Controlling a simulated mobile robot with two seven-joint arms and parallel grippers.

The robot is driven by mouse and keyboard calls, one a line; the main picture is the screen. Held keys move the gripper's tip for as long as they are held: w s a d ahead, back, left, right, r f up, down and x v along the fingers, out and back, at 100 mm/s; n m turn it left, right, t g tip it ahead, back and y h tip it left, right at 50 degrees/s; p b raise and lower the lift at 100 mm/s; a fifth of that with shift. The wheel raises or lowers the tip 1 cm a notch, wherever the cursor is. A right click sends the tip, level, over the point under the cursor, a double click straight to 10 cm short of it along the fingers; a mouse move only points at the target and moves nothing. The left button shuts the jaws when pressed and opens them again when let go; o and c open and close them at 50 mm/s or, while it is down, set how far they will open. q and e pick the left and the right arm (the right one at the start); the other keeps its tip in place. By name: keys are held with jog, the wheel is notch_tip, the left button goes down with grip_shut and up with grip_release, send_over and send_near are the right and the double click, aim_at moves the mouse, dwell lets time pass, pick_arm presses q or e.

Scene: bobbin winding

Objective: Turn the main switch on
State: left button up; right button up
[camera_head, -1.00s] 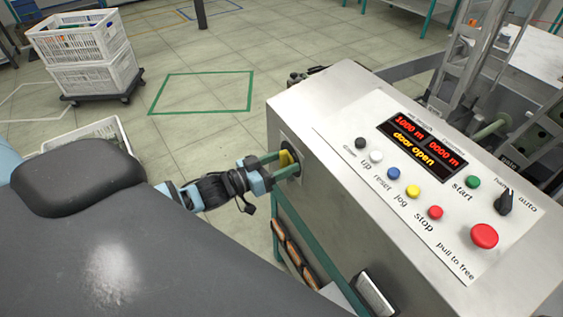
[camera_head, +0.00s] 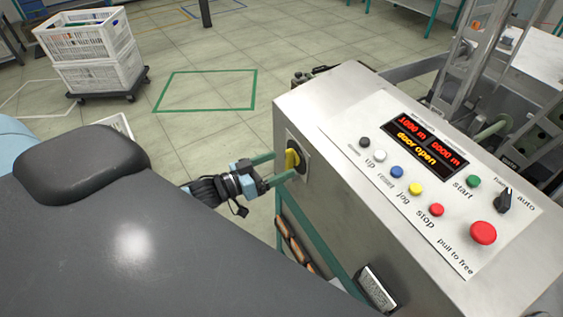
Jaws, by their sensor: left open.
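The main switch (camera_head: 292,159) is a yellow handle on a dark round base, set in a light plate on the left side of the machine cabinet. The handle looks roughly upright. My left gripper (camera_head: 280,168) is open, its two green fingers pointing at the switch. One fingertip is beside the upper part of the handle and the other is below it. The fingers do not grip the handle; whether one touches it I cannot tell. My right gripper is out of view.
The control panel (camera_head: 430,185) on the cabinet top has several buttons, a red stop knob (camera_head: 483,232) and a lit display (camera_head: 424,143) reading "door open". White crates (camera_head: 100,72) stand on a dolly at the back left.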

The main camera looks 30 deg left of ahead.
pick_arm(q)
jog(key=p+v, duration=0.1)
jog(key=v, duration=0.4)
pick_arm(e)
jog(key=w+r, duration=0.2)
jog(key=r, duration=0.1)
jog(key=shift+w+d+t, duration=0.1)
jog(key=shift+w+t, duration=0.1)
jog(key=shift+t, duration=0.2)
pick_arm(q)
jog(key=s+d+f+g+y, duration=0.3)
jog(key=s+d+f, duration=0.3)
jog(key=s+f, duration=0.2)
jog(key=s+d+f+g+y, duration=0.3)
jog(key=s+d+f, duration=0.3)
jog(key=s+f, duration=0.3)
jog(key=s, duration=0.4)
jog(key=shift+s+f+y, duration=0.2)
jog(key=shift+f+y, duration=0.05)
jog(key=shift+y, duration=0.05)
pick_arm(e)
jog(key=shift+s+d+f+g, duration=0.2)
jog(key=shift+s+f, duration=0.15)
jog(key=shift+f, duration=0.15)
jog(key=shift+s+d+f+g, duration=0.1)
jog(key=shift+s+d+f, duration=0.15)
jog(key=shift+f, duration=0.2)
